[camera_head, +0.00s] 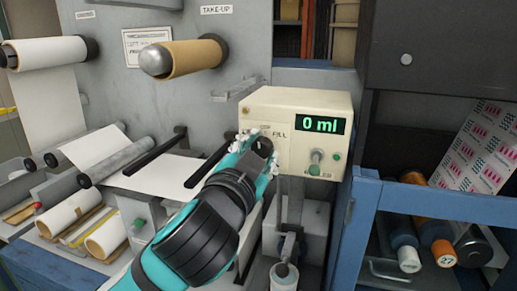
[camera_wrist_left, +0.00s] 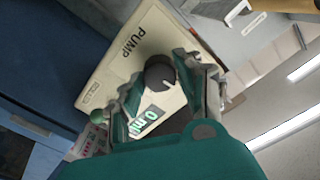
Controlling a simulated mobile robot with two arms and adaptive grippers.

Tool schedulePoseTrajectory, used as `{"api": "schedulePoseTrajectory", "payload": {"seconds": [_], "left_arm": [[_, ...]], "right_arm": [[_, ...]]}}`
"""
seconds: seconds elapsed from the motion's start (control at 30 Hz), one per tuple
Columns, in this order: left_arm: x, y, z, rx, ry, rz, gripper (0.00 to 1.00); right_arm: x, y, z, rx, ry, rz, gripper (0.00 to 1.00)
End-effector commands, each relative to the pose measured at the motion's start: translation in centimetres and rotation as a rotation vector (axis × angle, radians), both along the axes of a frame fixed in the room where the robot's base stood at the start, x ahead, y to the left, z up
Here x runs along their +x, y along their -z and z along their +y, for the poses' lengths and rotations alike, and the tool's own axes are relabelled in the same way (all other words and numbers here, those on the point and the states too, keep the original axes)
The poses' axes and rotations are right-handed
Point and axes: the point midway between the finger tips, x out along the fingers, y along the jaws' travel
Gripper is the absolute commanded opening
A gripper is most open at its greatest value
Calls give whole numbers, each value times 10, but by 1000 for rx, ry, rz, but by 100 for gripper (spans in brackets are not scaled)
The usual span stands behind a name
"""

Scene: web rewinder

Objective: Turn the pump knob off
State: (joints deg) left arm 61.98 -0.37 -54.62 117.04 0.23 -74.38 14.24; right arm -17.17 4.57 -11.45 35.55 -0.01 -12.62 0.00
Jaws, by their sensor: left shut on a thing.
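The cream pump box (camera_head: 290,100) has a green display (camera_head: 324,125) reading "0 ml". In the left wrist view its face is marked "PUMP", with a dark round pump knob (camera_wrist_left: 160,72) on it. My left gripper (camera_head: 262,150) reaches the left part of the box's front and hides the knob in the head view. In the left wrist view my left gripper (camera_wrist_left: 168,82) has its fingers on either side of the knob, shut on it. My right gripper is not in view.
Rollers and a tan take-up roll (camera_head: 195,57) are to the left.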

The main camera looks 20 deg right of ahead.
Motion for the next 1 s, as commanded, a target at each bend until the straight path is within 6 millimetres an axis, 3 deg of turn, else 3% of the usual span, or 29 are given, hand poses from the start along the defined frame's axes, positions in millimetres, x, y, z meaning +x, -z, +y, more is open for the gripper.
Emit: {"api": "schedulePoseTrajectory", "payload": {"seconds": [0.77, 0.8, 1.0], "left_arm": [[0, 0, 0, 101, 0, -70, 4], [0, 0, 0, 101, 0, -70, 37], [0, 0, 0, 101, 1, -69, 59]], "right_arm": [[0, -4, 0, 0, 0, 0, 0], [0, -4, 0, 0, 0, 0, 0], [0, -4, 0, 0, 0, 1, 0]]}}
